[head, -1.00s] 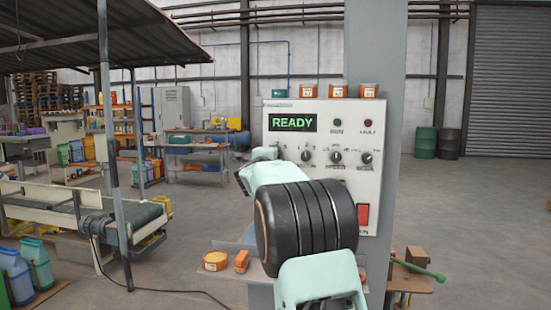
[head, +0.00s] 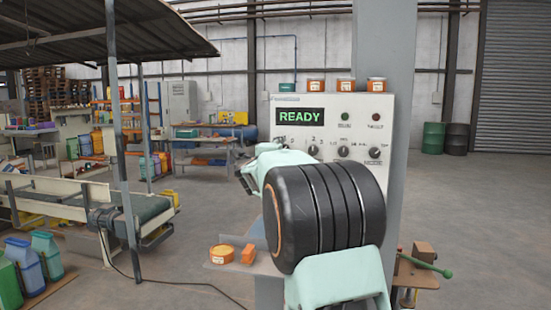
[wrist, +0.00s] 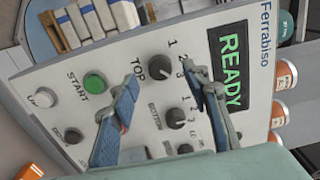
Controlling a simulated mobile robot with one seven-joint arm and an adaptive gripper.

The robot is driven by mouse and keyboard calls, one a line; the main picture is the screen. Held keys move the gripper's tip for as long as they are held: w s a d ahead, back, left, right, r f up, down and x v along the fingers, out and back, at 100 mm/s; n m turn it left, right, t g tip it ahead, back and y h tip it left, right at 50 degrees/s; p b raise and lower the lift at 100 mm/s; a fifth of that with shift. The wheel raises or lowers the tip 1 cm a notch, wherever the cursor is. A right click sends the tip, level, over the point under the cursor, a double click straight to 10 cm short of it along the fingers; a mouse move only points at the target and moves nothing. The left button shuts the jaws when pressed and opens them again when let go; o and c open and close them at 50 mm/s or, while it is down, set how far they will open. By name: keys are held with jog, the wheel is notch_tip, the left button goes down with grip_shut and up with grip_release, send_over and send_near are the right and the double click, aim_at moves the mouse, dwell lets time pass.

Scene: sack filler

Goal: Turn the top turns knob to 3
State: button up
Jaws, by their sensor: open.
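The top turns knob (wrist: 159,67) is a small black knob on the grey control panel (wrist: 140,110), labelled TOP with 1, 2 and 3 beside it in the wrist view. I cannot read its pointer clearly. My gripper (wrist: 160,78) is open, its two blue-padded fingers on either side of this knob. I cannot tell whether they touch it. In the head view my arm hides the fingers and part of the panel's knob row.
The lit READY display (wrist: 230,70) is close beside one finger. The green START button (wrist: 95,83) and the BOTTOM knob (wrist: 175,118) are nearby. Orange jars (head: 346,85) stand on the panel's top. A small shelf (head: 232,265) holds an orange tin.

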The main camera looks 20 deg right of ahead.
jog(key=v, duration=0.8)
jog(key=shift+s, duration=0.15)
jog(key=shift+a, duration=0.15)
